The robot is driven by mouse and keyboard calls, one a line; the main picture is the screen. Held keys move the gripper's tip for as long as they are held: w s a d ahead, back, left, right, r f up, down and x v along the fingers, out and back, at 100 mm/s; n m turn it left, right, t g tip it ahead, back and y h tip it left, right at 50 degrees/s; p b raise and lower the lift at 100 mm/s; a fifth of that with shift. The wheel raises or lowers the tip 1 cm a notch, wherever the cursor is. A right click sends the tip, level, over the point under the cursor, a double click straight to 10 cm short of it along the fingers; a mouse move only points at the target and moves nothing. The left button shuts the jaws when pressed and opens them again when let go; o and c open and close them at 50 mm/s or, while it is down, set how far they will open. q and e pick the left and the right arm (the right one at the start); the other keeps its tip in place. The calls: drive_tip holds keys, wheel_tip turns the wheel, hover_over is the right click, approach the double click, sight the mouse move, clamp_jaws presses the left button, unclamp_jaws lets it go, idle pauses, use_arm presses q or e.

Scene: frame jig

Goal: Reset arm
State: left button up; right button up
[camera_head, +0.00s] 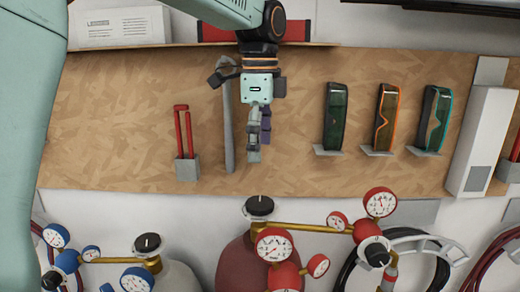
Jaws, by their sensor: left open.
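My left arm comes in from the left and reaches across the top of the view. Its gripper (258,140) hangs with its fingers downward in front of the wooden board (300,175). The gripper is open and I see nothing held in it. A long grey tool (228,135), which looks like a wrench, hangs upright just to the left of the fingers. Whether the gripper touches the tool or the board I cannot tell. My right gripper is not in view.
Red-handled pliers (183,135) stand in a grey holder at the left. Dark glasses (336,115), orange-rimmed glasses (386,118) and blue-rimmed glasses (434,118) sit on holders to the right. Gas cylinders (235,262) with gauges (274,246) and hoses stand below. Bare board lies between gripper and glasses.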

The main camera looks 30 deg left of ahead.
sight(260, 202)
use_arm(q)
wheel_tip(260, 202, down, 12)
idle(0.7)
